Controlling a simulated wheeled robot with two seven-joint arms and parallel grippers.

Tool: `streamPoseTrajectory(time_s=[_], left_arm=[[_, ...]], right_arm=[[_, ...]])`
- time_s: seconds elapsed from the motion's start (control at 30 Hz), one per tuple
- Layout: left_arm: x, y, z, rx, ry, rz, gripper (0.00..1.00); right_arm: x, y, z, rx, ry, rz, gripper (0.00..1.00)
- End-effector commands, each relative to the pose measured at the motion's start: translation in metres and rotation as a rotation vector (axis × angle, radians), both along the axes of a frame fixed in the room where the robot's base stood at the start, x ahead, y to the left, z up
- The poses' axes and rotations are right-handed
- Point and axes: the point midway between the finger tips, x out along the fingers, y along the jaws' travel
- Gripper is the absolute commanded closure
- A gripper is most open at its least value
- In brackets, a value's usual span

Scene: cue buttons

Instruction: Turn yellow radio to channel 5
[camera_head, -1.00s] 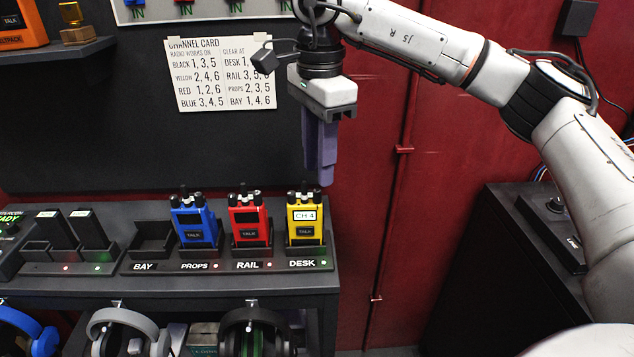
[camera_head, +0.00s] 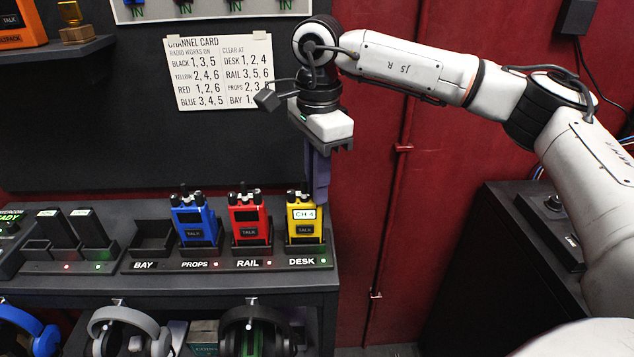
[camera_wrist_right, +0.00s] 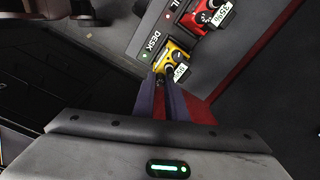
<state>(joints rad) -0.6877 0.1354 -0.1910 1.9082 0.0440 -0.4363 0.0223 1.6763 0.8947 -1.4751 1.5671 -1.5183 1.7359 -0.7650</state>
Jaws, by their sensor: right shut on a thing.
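The yellow radio (camera_head: 305,232) stands upright in the DESK slot of the charging rack; its screen reads CH 4. My right gripper (camera_head: 319,198) points down at the radio's top right corner, shut on a knob there; the fingers hide the knob in the head view. In the right wrist view, the yellow radio (camera_wrist_right: 174,58) lies just beyond the closed purple fingertips (camera_wrist_right: 160,82). My left gripper is not in view.
A red radio (camera_head: 249,222) in RAIL and a blue radio (camera_head: 195,222) in PROPS stand left of the yellow one. The BAY slot (camera_head: 152,238) is empty. A channel card (camera_head: 222,75) hangs behind; its yellow row reads 2, 4, 6.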

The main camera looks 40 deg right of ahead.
Motion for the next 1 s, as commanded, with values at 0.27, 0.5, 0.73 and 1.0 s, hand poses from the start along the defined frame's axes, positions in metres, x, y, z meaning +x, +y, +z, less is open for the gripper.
streamPoseTrajectory(time_s=[0.27,0.5,0.73,1.0], left_arm=[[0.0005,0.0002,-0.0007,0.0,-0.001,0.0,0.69],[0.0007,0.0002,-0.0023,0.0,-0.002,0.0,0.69],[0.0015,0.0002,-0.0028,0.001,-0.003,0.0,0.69],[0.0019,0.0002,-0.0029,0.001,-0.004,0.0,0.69]], right_arm=[[0.0004,0.0003,0.0,0.001,-0.001,-0.056,1.0],[0.0004,0.0005,-0.0003,0.001,-0.001,-0.211,1.0],[0.0005,0.0005,0.0,0.0,-0.001,-0.397,1.0],[0.0004,0.0008,0.0004,0.001,-0.001,-0.576,1.0]])
